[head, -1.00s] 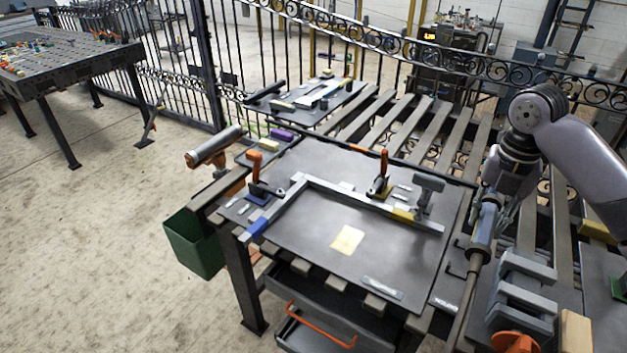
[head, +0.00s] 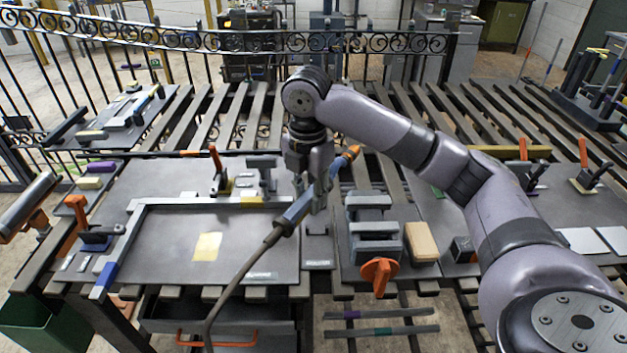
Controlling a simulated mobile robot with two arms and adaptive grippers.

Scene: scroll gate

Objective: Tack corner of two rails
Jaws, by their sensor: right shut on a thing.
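Two grey rails lie in an L on the dark fixture plate (head: 165,262). The left rail (head: 121,243) has a blue front end. The back rail (head: 190,203) has a yellow patch near its right end. They meet at the back-left corner (head: 143,206). Orange-handled clamps stand by the left rail (head: 84,222) and the back rail (head: 217,168). My right gripper (head: 318,203) is shut on a blue-grey torch (head: 294,213) with an orange end, held tilted near the plate's right edge, apart from the corner. A cable hangs from it. My left gripper is out of view.
A grey vise (head: 372,232) with an orange knob and a tan block (head: 421,242) stand right of the plate. A grey cylinder (head: 24,203) juts in at the left edge. A yellow sheet (head: 207,246) lies on the plate. Slats and an ornate fence lie behind.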

